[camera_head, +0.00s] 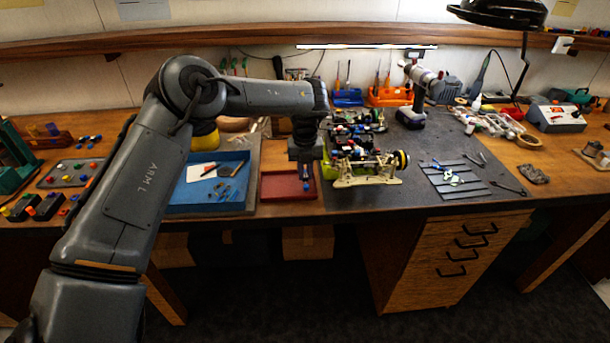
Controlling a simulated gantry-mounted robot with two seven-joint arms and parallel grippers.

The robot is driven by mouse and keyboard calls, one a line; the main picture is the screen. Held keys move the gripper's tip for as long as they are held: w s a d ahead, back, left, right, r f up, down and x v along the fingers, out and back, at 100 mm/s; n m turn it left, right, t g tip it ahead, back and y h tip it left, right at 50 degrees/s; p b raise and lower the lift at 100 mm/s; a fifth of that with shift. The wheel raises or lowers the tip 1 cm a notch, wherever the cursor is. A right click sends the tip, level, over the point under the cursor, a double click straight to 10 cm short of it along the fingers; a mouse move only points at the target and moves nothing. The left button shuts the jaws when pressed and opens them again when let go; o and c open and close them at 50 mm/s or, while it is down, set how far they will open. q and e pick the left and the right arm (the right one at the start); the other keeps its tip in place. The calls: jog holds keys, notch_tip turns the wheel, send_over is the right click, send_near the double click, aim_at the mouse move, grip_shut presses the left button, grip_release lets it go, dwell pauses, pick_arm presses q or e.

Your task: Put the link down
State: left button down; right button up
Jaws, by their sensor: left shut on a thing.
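My left gripper (305,172) points straight down over the red tray (275,191), near its right side. It is shut on the link, which is mostly hidden; only a small bluish bit (306,185) shows at the fingertips. I cannot tell whether it touches the tray floor. The RC car chassis (366,181), with a yellow-rimmed wheel at its right end, stands on the dark mat just right of my gripper. My right gripper is out of view.
A blue tray (240,197) with small parts lies left of the red tray. A cordless drill (416,98) stands behind the car. Bare mat lies between the car and this pad.

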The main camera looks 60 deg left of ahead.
aim_at(305, 176)
pick_arm(q)
jog(key=shift+f, duration=0.7)
jog(key=shift+f, duration=0.2)
jog(key=c, duration=1.4)
grip_release()
jog(key=shift+r, duration=0.1)
notch_tip(305, 176, up, 12)
jog(key=shift+r+p, duration=0.15)
jog(key=shift+p, duration=0.3)
